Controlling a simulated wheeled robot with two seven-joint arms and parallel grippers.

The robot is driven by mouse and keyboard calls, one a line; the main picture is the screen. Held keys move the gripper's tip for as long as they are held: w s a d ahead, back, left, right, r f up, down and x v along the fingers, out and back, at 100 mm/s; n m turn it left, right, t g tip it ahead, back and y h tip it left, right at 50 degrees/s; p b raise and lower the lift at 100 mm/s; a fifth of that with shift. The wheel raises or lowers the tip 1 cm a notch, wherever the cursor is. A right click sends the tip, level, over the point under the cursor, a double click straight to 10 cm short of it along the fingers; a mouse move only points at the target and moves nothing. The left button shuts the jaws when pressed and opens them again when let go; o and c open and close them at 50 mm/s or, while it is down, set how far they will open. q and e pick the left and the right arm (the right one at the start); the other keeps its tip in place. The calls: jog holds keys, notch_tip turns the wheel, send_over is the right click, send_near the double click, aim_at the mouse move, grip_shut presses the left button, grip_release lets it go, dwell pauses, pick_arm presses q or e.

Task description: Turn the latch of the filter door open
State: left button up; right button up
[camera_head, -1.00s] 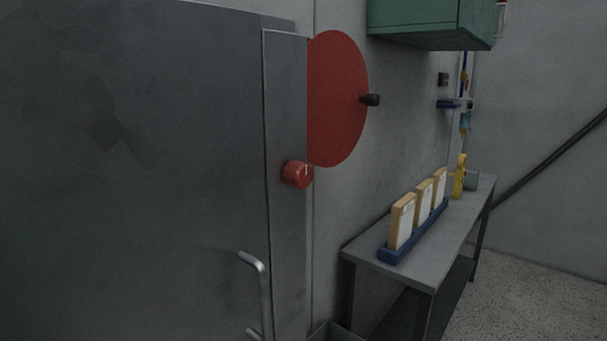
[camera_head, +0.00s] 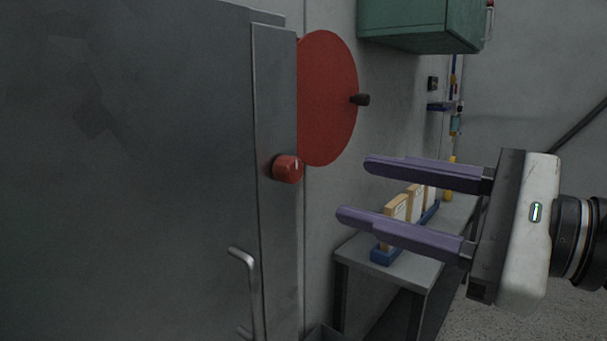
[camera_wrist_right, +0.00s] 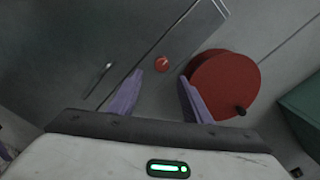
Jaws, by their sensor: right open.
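The latch is a small red knob (camera_head: 287,168) on the upright strip at the right edge of the grey filter door (camera_head: 150,170). It has a pale mark on its face and also shows in the right wrist view (camera_wrist_right: 162,63), ahead of and between the fingers. A bent metal handle (camera_head: 250,285) is on the door below it. My right gripper (camera_head: 355,190) is open and empty, to the right of the knob and apart from it, with its purple fingers pointing left.
A large red disc (camera_head: 328,95) with a black grip (camera_head: 360,100) is on the wall just right of the knob. A green cabinet (camera_head: 415,25) hangs at upper right. A grey bench (camera_head: 410,268) with a blue rack of upright panels stands behind my right gripper.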

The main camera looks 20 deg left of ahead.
aim_at(296, 172)
jog(key=p+x, duration=0.3)
jog(key=x, duration=0.7)
jog(key=shift+w, duration=0.15)
jog(key=c, duration=1.1)
